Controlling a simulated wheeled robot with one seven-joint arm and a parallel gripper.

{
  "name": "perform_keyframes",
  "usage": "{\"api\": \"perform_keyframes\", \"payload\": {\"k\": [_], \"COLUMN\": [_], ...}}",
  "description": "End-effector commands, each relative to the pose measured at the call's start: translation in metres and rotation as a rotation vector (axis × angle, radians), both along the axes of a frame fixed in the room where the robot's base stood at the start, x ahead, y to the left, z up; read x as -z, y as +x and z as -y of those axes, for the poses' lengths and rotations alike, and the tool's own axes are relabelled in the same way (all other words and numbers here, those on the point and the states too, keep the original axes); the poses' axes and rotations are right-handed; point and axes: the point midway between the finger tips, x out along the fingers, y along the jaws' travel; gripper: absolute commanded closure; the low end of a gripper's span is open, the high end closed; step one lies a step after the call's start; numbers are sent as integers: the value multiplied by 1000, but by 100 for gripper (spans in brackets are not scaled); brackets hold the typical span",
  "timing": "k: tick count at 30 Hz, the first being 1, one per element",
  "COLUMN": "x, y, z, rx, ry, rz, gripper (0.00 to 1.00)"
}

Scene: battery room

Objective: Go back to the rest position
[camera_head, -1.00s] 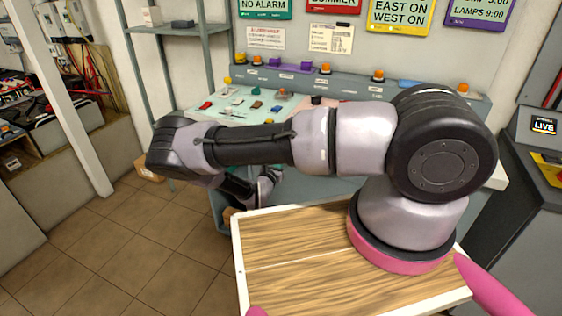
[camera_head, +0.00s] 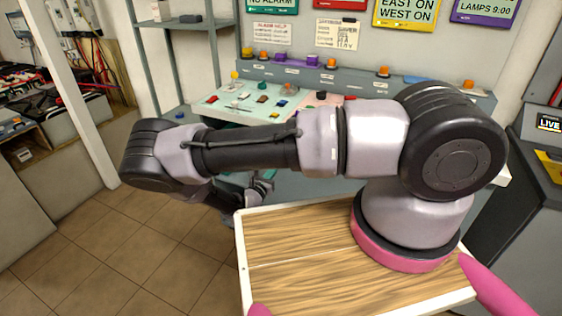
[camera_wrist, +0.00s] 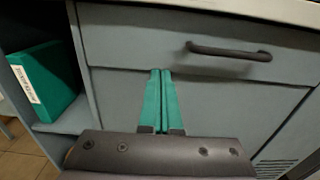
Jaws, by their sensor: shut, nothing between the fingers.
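My gripper shows in the wrist view with its two teal fingers (camera_wrist: 161,72) pressed together, shut and empty. The fingers point at the grey cabinet front (camera_wrist: 220,95), below a dark drawer handle (camera_wrist: 228,51). I cannot tell whether the tips touch it. In the head view my arm is folded across the picture, its elbow at the left, and its wrist end hangs low beside the bench front. The fingers there are mostly hidden behind the arm.
A workbench (camera_head: 225,101) with several small coloured items stands behind the arm. A green binder (camera_wrist: 45,80) sits in an open shelf left of the cabinet. A grey console (camera_head: 535,165) stands at right. Tiled floor (camera_head: 110,245) is clear at front left.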

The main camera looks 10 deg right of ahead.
Motion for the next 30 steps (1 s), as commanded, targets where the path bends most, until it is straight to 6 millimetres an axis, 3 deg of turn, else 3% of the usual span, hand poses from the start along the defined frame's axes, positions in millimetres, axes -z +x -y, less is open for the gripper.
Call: {"api": "perform_keyframes", "payload": {"k": [4, 10, 14, 30], "x": [0, -1, -15, -171], "y": [-14, -20, -19, -44], "z": [-11, -14, -11, 36], "rx": [-2, 6, 73, 828], "ry": [-1, 5, 66, 754], "rz": [-1, 1, 15, 203], "gripper": [100, 100, 100, 100]}}
